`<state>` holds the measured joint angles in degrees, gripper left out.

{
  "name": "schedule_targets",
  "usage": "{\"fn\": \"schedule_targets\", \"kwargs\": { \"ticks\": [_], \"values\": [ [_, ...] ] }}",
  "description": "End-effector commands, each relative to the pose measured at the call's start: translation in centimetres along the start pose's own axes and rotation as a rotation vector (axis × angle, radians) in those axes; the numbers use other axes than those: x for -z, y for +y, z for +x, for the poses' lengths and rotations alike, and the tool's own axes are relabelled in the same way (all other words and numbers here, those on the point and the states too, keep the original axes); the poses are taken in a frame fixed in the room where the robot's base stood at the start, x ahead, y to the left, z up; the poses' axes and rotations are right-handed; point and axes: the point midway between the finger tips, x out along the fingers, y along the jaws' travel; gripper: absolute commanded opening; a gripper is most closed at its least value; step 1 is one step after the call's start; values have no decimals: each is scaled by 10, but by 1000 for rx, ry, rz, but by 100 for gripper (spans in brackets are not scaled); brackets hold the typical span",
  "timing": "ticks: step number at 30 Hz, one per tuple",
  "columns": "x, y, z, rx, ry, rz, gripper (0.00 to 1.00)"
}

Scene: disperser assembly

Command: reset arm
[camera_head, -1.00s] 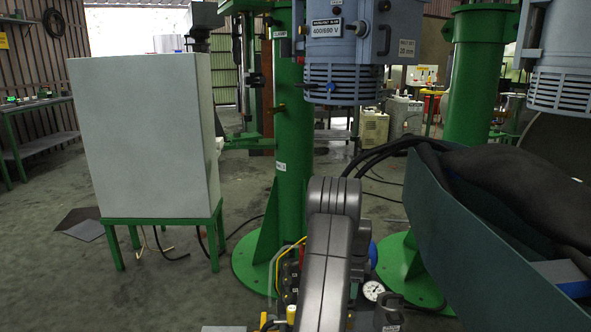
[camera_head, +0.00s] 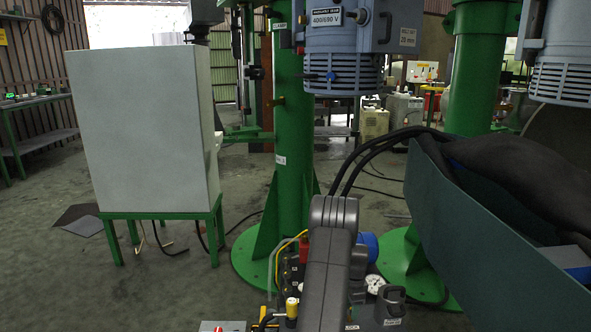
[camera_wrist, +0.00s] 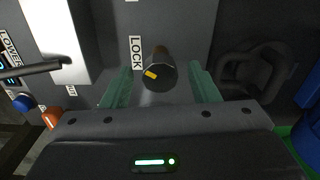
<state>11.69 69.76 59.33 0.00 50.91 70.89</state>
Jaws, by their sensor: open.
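My gripper (camera_wrist: 161,82) shows in the wrist view with its two greenish fingers apart, one on each side of a dark round knob (camera_wrist: 160,74) with a yellow mark. I cannot tell whether the fingers touch the knob. It is mounted on a dark panel beside a white LOCK label (camera_wrist: 135,52). In the head view my arm's dark grey link rises in front of the machine's control box (camera_head: 385,298), and my gripper is hidden there.
A black lever (camera_wrist: 35,70) and blue button (camera_wrist: 22,102) lie left in the wrist view. The head view shows a green column (camera_head: 292,130), a blue-grey motor (camera_head: 342,70), a pale cabinet (camera_head: 140,130) at left and a dark green trough (camera_head: 470,230) at right.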

Motion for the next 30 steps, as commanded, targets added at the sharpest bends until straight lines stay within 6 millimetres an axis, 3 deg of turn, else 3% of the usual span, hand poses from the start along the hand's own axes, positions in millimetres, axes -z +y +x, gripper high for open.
{"fn": "schedule_targets", "kwargs": {
  "ticks": [30],
  "values": [
    [0,0,0,0,0,-820,55]
  ]
}}
